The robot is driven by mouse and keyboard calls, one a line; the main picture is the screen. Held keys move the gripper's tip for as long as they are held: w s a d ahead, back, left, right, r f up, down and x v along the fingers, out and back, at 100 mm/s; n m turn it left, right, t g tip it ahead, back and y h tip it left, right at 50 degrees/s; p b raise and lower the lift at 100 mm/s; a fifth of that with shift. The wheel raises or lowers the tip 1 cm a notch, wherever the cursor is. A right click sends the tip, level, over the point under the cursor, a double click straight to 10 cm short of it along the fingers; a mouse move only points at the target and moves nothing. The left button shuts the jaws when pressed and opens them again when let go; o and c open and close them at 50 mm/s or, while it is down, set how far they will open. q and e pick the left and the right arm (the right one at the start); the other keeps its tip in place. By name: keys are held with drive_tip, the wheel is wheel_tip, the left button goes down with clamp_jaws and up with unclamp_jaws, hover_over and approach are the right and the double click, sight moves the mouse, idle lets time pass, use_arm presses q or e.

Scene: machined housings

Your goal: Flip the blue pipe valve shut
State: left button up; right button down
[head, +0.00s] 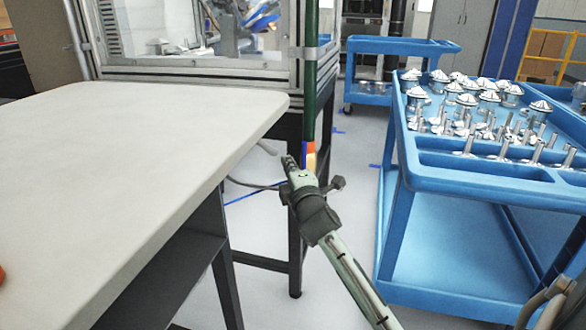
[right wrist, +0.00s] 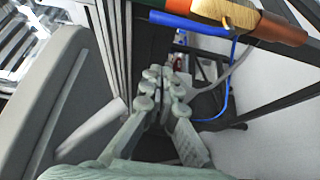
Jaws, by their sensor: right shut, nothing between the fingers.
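The blue valve handle (right wrist: 188,20) sits at the top of the right wrist view, beside a brass valve body (right wrist: 225,11) on a copper-coloured pipe (right wrist: 280,29). The handle looks roughly in line with the pipe. In the head view the handle (head: 306,149) is a small blue patch, partly hidden behind my gripper, on the upright green pipe (head: 318,85). My right gripper (head: 289,163) is shut and empty, just in front of the valve in the picture. Its closed fingertips (right wrist: 164,77) show below the handle in the wrist view, apart from it. My left gripper is not in view.
A pale table (head: 140,150) fills the left. A framed glass-sided machine (head: 190,35) stands behind it. A blue cart (head: 480,185) with several metal parts stands at the right, another blue cart (head: 395,45) farther back. Open floor lies between table and cart.

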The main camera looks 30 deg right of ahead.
sight(304, 159)
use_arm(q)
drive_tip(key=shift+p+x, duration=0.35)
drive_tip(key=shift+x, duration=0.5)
use_arm(e)
drive_tip(key=w+d, duration=0.1)
drive_tip(key=d, duration=0.2)
drive_tip(key=w+d, duration=0.1)
drive_tip(key=d, duration=0.1)
drive_tip(key=shift+w, duration=0.35)
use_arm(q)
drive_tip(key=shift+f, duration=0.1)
use_arm(e)
drive_tip(key=shift+f, duration=0.1)
